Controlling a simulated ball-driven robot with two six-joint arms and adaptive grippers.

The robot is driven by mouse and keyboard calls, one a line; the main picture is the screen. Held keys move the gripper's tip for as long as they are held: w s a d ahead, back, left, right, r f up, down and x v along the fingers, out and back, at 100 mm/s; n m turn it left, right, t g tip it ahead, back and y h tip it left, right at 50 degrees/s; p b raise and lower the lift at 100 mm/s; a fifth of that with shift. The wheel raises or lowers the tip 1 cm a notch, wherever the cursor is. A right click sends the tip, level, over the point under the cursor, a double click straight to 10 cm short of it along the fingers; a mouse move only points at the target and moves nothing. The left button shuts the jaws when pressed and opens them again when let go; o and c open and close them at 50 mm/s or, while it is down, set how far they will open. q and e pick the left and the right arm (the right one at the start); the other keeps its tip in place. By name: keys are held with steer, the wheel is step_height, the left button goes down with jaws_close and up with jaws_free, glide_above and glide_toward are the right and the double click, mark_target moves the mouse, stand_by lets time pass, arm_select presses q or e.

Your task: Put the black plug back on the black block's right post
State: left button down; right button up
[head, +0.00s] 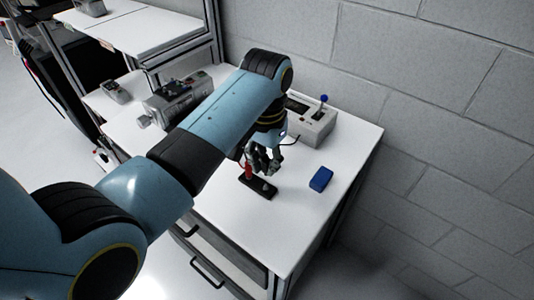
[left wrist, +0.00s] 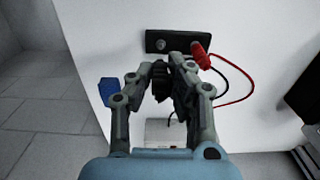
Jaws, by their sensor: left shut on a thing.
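The black block (head: 262,188) lies on the white tabletop, and the left wrist view shows it beyond my fingers (left wrist: 180,36). The red plug (head: 248,171) stands on its left post in the head view; it also shows in the left wrist view (left wrist: 202,56). The block's right post (head: 266,186) is bare; in the left wrist view it is a small metal stub (left wrist: 161,44). My right gripper is not in view.
A blue block (head: 321,179) lies to the right. A grey box with a blue-knobbed lever (head: 315,126) stands behind the gripper, and a grey device (head: 178,95) stands at the left. Red and black leads run near the gripper. The table front is clear.

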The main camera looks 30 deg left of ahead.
mark_target(265, 185)
arm_select(q)
step_height(265, 185, down, 2)
steer(key=shift+a+f, duration=0.1)
steer(key=shift+f+b, duration=0.6)
steer(key=shift+f, duration=0.75)
steer(key=shift+r, duration=0.1)
steer(key=shift+p, duration=0.4)
stand_by(0.3)
